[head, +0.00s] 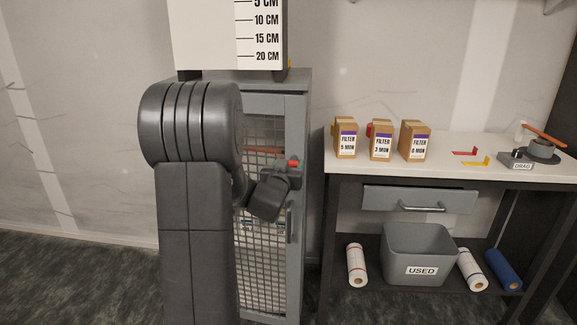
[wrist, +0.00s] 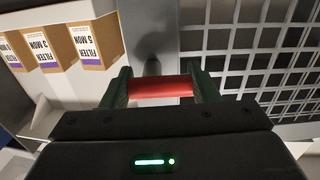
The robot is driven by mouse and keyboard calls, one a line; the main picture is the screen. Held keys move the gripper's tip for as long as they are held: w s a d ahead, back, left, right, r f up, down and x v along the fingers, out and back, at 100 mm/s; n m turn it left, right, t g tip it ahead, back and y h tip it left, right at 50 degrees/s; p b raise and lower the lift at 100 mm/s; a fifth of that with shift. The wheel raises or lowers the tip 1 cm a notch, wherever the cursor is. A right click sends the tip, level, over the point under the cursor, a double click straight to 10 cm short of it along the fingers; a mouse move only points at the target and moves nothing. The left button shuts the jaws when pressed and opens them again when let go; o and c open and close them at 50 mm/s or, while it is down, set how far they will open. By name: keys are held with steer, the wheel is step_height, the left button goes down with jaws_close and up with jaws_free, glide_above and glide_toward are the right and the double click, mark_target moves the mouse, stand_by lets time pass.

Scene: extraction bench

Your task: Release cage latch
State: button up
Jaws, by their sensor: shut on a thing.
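The cage is a tall grey cabinet (head: 297,115) with a wire mesh door (head: 262,285), in the middle of the head view. The door looks closed. The latch has a red handle (head: 294,163) at the door's right edge; in the wrist view it is a red bar (wrist: 160,88) in front of the grey door frame. My gripper (wrist: 161,84) is shut on this red handle, one green finger at each end of it. In the head view my arm covers the cage's left part, and my fingers are mostly hidden.
A vertical door handle (head: 289,226) sits below the latch. To the right stands a bench (head: 450,150) with filter boxes (head: 381,141), a drawer (head: 420,200) and a grey bin (head: 420,245) marked USED below. Rolls (head: 357,265) lie beside the bin. A measuring board (head: 215,35) is above the cage.

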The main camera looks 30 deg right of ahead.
steer(key=o, duration=1)
steer(key=v, duration=1.4)
steer(key=shift+w+d, duration=0.1)
steer(key=shift+w, duration=0.05)
steer(key=x, duration=1.3)
steer(key=shift+w+d, duration=0.2)
steer(key=shift+w, duration=0.05)
steer(key=shift+s, duration=0.1)
